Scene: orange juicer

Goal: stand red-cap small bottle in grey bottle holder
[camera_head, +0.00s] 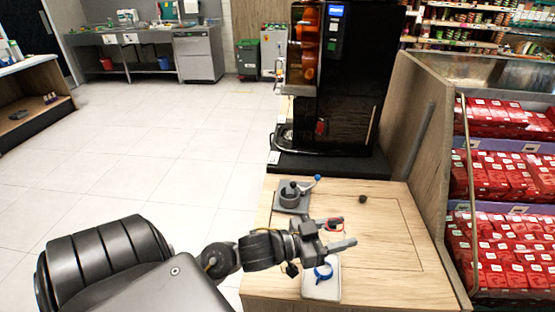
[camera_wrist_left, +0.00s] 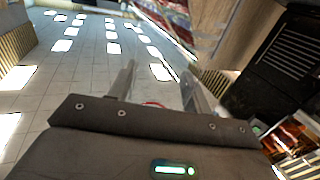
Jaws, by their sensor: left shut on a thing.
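My left gripper (camera_head: 348,232) reaches in from the left over the wooden counter, its fingers pointing right. In the left wrist view a thin red curve (camera_wrist_left: 153,103) shows low between the two fingers; the rest of the bottle is hidden. The grey bottle holder (camera_head: 281,204) is on the counter, behind and left of the gripper. A dark round piece (camera_head: 290,192) and a blue-tipped part (camera_head: 317,178) show at it. My right gripper is not in view.
A pale pad (camera_head: 322,291) with a blue ring-like item (camera_head: 323,271) lies in front of the gripper. A small dark object (camera_head: 362,199) lies behind it. The black juicer (camera_head: 345,110) stands at the back. The counter's right side (camera_head: 395,245) is clear, beside red-boxed shelves (camera_head: 500,180).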

